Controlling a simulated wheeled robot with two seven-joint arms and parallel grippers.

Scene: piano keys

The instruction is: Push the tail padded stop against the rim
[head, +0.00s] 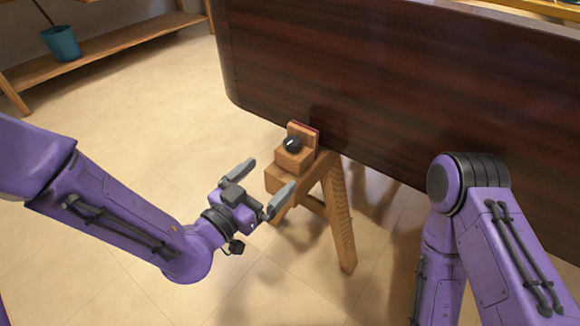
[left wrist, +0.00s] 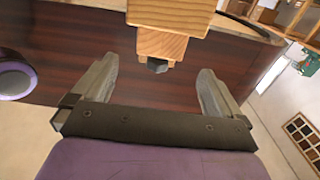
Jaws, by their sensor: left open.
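The padded stop (head: 293,158) is a wooden block with a dark round knob (head: 292,144) and an upright plate with a thin reddish edge on the rim side. It sits on top of a wooden trestle (head: 342,215). The dark wooden rim (head: 370,90) stands just behind it; I cannot tell whether the pad touches it. My left gripper (head: 272,173) is open and empty, in front of and below the stop. In the left wrist view the stop's wood (left wrist: 165,43) and dark knob (left wrist: 158,66) show ahead between the fingers (left wrist: 160,78). My right gripper is out of frame.
My right arm stands close to the rim at the right. A wooden shelf (head: 110,55) with a blue pot (head: 62,43) is at the far left. The pale tiled floor (head: 160,130) is clear between the shelf and the trestle.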

